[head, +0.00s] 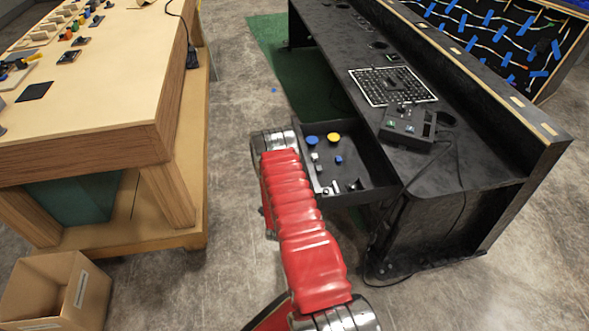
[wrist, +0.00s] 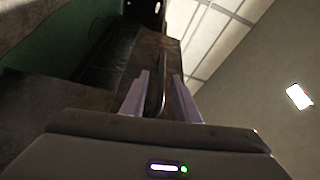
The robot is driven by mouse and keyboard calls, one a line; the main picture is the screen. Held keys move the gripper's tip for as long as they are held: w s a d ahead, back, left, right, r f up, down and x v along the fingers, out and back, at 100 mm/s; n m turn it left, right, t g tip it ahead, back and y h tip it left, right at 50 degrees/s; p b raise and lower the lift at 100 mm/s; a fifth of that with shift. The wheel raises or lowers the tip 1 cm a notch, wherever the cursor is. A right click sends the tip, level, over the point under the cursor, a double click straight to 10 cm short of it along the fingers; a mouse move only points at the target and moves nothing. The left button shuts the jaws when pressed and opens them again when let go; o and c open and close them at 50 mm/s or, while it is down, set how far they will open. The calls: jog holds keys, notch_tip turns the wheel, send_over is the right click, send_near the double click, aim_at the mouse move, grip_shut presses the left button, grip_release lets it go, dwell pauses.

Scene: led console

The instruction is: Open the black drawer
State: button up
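The black drawer (head: 363,197) stands pulled out from the black desk (head: 465,165), with its inside showing in the head view. A yellow disc, a blue disc and several small parts lie in it. My red arm reaches to the drawer's left side and hides my gripper in the head view. In the wrist view my gripper (wrist: 160,97) has its two pale fingers apart. A thin dark bar (wrist: 163,80), which looks like the drawer's handle, stands between them, with gaps visible on both sides. The drawer's front face (wrist: 150,58) is dim and brownish there.
A wooden workbench (head: 100,115) stands on the left, with an open cardboard box (head: 62,285) at its foot. A control box (head: 410,125) with a hanging cable sits on the desk. Bare concrete floor (head: 235,190) lies between bench and desk.

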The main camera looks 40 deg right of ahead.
jog(key=v, duration=1.1)
jog(key=shift+s, duration=0.25)
jog(key=shift+a+f, duration=0.1)
jog(key=shift+f, duration=0.05)
